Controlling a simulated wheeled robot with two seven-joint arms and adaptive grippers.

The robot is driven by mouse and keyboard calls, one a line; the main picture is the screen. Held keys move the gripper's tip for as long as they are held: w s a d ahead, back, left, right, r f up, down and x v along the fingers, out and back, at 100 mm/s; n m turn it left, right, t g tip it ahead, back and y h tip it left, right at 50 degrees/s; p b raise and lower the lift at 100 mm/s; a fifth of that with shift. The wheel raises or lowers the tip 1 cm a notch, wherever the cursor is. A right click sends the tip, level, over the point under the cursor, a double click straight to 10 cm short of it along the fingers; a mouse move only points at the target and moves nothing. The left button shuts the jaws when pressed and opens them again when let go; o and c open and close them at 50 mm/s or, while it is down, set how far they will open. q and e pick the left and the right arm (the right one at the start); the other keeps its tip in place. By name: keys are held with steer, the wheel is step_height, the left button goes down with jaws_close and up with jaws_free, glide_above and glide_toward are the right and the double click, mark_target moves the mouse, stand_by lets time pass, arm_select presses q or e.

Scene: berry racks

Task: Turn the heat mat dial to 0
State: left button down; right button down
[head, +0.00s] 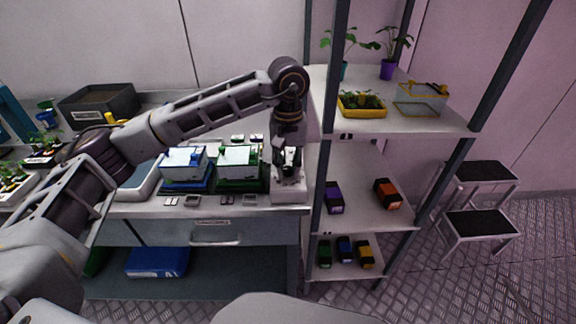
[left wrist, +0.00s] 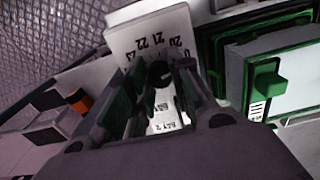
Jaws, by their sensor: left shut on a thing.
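The heat mat dial unit, a white box (head: 289,194), stands at the right end of the bench. In the left wrist view its white face (left wrist: 150,30) carries printed numbers around 20 to 22 and lettering near the bottom edge. A black knob (left wrist: 159,72) sits on that face, between my fingers. My left gripper (head: 289,168) points down over the box and is shut on the knob; in the wrist view the fingers (left wrist: 160,88) flank it. The knob's pointer and setting are hidden. My right gripper is not in view.
A green-based clear-lidded tray (head: 238,172) stands close left of the dial, with a blue-based one (head: 186,181) beyond it. A shelf rack (head: 392,123) with plants, a yellow tray and small boxes stands close on the right. A step stool (head: 478,222) is farther right.

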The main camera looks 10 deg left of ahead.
mark_target(288, 168)
arm_select(q)
steer(key=c, duration=1.2)
jaws_free()
steer(key=shift+c, duration=0.2)
steer(key=shift+r, duration=0.1)
step_height(288, 168, up, 12)
